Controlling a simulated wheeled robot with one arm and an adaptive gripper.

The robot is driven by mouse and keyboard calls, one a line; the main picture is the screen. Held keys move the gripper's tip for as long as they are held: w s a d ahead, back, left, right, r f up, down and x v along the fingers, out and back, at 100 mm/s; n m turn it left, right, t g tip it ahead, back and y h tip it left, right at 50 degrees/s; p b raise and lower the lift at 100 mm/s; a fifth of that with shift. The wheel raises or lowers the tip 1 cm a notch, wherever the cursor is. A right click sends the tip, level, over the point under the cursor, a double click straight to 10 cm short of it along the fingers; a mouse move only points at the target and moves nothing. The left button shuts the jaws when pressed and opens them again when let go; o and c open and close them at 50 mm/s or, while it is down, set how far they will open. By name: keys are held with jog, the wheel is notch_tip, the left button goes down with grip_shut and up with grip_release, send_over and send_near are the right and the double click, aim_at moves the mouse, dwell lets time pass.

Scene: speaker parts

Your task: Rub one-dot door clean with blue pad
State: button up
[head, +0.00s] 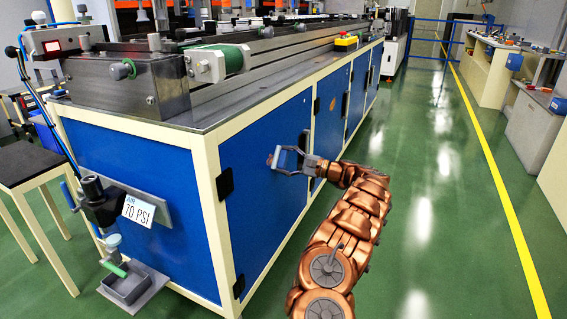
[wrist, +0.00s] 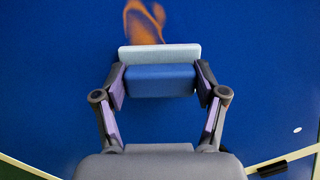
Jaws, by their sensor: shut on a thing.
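My gripper (head: 279,157) is at the nearest blue door (head: 250,199) on the long side of the machine bench. In the wrist view, my gripper (wrist: 160,82) is shut on the blue pad (wrist: 160,80), which has a pale grey-white layer along its far side. An orange-brown stain (wrist: 143,20) is on the blue door (wrist: 60,70) just beyond the pad, and the pad hides its lower end. One white dot (wrist: 297,130) shows on this door at the lower right. I cannot tell whether the pad touches the door.
A second blue door (head: 330,118) beyond has an orange mark (head: 332,103). Dark hinges (head: 226,181) stick out along the door edges. Green floor (head: 430,230) with a yellow line lies clear to the right. An air gauge sign (head: 139,211) hangs on the bench end.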

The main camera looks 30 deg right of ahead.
jog(key=shift+w+d+r+p, duration=0.1)
jog(key=shift+w+d+p, duration=0.15)
jog(key=shift+w+d, duration=0.4)
jog(key=shift+w+d+p, duration=0.2)
jog(key=shift+w+d, duration=0.2)
jog(key=shift+d, duration=0.45)
jog(key=shift+s+a+b, duration=0.75)
jog(key=shift+s+a, duration=0.45)
jog(key=shift+a, duration=0.25)
jog(key=shift+s+a+b, duration=0.3)
jog(key=shift+s+a, duration=0.25)
jog(key=shift+a, duration=0.6)
jog(key=shift+s+a+b, duration=0.25)
jog(key=shift+s+a, duration=0.35)
jog(key=shift+a, duration=0.55)
jog(key=shift+s+a+b, duration=0.3)
jog(key=shift+s+a, duration=0.25)
jog(key=shift+a, duration=0.6)
jog(key=p, duration=0.1)
send_near(265, 168)
jog(key=shift+w+a+r, duration=0.15)
jog(key=shift+a+r, duration=0.2)
jog(key=shift+a, duration=0.1)
jog(key=shift+d, duration=0.1)
